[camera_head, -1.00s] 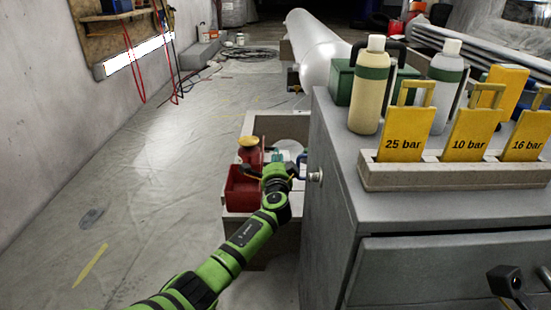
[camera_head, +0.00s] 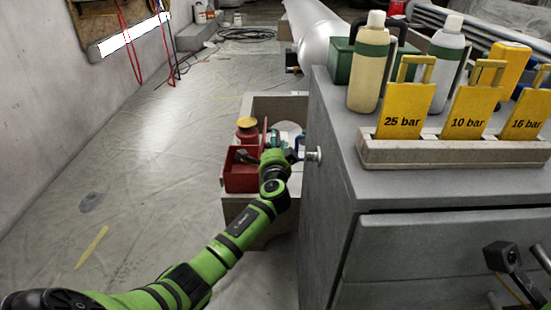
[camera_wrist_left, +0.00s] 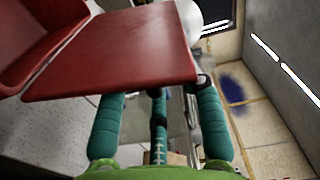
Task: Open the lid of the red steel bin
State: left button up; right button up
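The red steel bin (camera_head: 240,180) stands beyond the grey cabinet's left side. Its lid (camera_head: 264,138) seems to stand raised at the bin's right side, seen nearly edge-on. In the left wrist view the lid (camera_wrist_left: 125,50) is a broad flat red panel, and the bin (camera_wrist_left: 30,35) lies to its left. My left gripper (camera_head: 284,153) is right beside the lid. Its teal fingers (camera_wrist_left: 158,110) are spread and hold nothing visible; the lid's near edge hides some fingertips. Contact with the lid is unclear. Dark parts at the lower right (camera_head: 505,258) may be my right gripper.
The grey cabinet (camera_head: 330,190) with a knob stands close to the right of my left gripper. On it are bottles (camera_head: 370,65) and a rack of yellow pressure tags (camera_head: 400,125). A red item with a yellow top (camera_head: 247,128) is behind the bin.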

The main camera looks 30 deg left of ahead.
pick_arm(q)
jog(key=v, duration=0.9)
jog(key=shift+s, duration=0.25)
jog(key=shift+d, duration=0.1)
jog(key=shift+c, duration=0.4)
